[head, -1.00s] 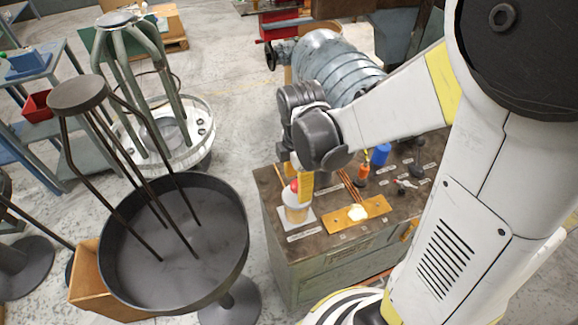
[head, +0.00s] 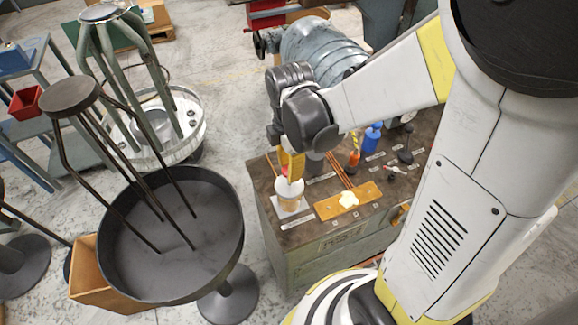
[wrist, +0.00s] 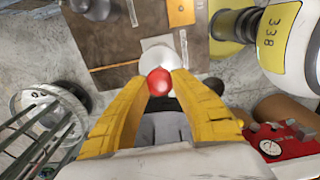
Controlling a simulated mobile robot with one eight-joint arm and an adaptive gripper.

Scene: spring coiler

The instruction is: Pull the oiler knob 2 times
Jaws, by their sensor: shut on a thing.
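The oiler (head: 289,203) stands on a pale plate at the front left corner of the workbench. The oiler's white top (wrist: 160,56) shows just beyond the knob. I cannot tell whether the knob is raised.
The workbench (head: 300,236) also holds an orange plate (head: 330,206), a blue bottle (head: 372,137) and an orange-and-dark bottle (head: 354,158). A wide dark pan (head: 135,255) on a stand is to the left. A large grey machine (head: 318,50) is behind.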

